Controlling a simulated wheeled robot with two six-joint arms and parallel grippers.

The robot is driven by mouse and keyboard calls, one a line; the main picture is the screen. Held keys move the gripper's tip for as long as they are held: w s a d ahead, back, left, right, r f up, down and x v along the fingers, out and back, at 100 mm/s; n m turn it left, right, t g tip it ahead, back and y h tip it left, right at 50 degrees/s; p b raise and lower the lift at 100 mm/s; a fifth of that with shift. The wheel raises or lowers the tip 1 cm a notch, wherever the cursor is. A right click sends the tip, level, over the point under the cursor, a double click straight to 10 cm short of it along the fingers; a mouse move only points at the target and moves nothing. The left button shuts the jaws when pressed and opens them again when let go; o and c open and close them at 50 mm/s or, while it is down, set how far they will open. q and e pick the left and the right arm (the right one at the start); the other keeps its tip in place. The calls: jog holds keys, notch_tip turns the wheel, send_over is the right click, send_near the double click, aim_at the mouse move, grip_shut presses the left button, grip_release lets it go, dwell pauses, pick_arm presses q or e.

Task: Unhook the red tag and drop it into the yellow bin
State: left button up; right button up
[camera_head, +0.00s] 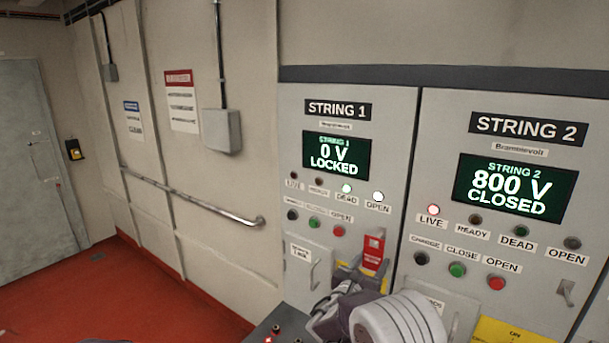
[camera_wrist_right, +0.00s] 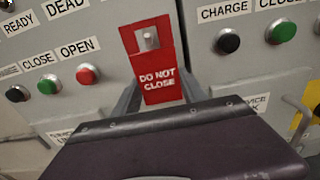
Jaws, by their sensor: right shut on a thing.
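The red tag (camera_head: 372,255) hangs upright on the front of the String 1 cabinet, near its right edge. In the right wrist view the tag (camera_wrist_right: 160,78) reads "DO NOT CLOSE", and a metal peg (camera_wrist_right: 148,38) shows at the hole in its upper part. My right gripper (camera_head: 366,274) is at the lower end of the tag and shut on it; in the wrist view the gripper's body hides the tag's bottom edge. My left gripper is not in view. I see no yellow bin in either view.
The String 1 screen (camera_head: 336,156) reads 0 V LOCKED. The String 2 screen (camera_head: 514,189) reads 800 V CLOSED. Push buttons flank the tag, including a red one (camera_wrist_right: 88,74) and a black one (camera_wrist_right: 228,41). The red floor (camera_head: 110,295) at left is clear.

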jog(key=b+v, duration=0.1)
jog(key=v, duration=0.5)
jog(key=shift+s, duration=0.15)
dwell(0.7)
jog(key=shift+a, duration=0.1)
